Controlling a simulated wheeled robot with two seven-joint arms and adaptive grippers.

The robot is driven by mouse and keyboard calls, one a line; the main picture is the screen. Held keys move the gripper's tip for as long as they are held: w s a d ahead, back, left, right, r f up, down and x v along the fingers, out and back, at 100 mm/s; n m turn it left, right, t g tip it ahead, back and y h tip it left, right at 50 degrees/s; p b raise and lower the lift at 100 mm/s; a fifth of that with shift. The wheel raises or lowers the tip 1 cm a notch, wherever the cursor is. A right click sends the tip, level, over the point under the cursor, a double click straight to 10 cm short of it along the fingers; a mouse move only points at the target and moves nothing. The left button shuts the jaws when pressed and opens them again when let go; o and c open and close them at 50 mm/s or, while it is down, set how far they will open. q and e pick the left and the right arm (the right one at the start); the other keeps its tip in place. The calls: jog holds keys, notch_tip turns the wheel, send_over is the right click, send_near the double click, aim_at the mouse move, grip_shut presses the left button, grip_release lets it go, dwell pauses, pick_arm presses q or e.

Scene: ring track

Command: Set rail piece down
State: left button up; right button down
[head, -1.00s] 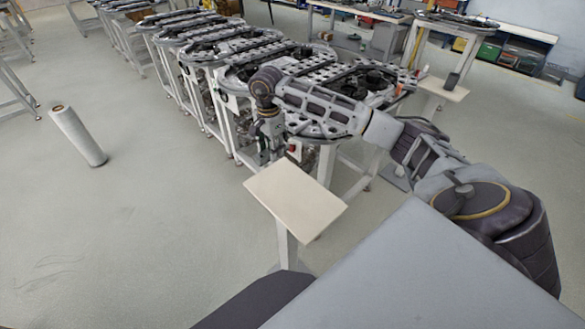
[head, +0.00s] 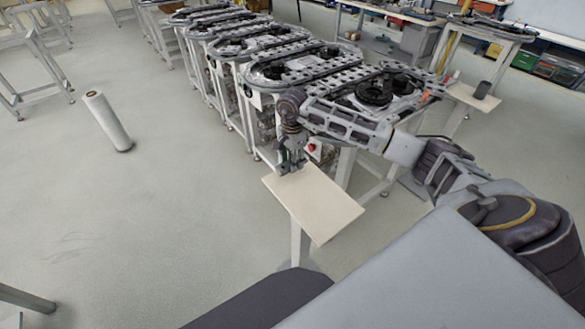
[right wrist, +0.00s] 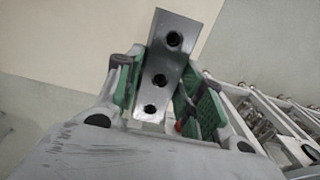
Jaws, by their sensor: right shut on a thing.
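My right gripper (head: 290,169) is just above the far left part of a small beige tabletop (head: 328,212) on a single post. In the right wrist view its green-padded fingers (right wrist: 160,95) are shut on the rail piece (right wrist: 176,62), a grey metal bar with three dark holes in a row. The bar sticks out beyond the fingertips, over the beige top (right wrist: 60,40). I cannot tell whether it touches the top. The rail piece is too small to make out in the head view. My left gripper is not in view.
Several ring track tables (head: 300,65) stand in a row behind my right arm. A white roll (head: 108,120) stands on the floor at the left. The rest of the small tabletop is bare, and the floor to its left is clear.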

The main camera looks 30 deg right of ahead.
jog(key=shift+f, duration=1.35)
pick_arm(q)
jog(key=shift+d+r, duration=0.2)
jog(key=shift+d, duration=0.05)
pick_arm(e)
jog(key=shift+f, duration=0.45)
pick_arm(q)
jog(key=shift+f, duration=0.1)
pick_arm(e)
jog(key=shift+f, duration=0.1)
jog(key=c, duration=0.9)
grip_release()
notch_tip(320, 180, up, 10)
jog(key=shift+r+b, duration=0.25)
jog(key=shift+b, duration=0.15)
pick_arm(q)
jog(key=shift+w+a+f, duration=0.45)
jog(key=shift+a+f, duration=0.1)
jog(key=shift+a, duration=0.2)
pick_arm(e)
jog(key=shift+r, duration=0.8)
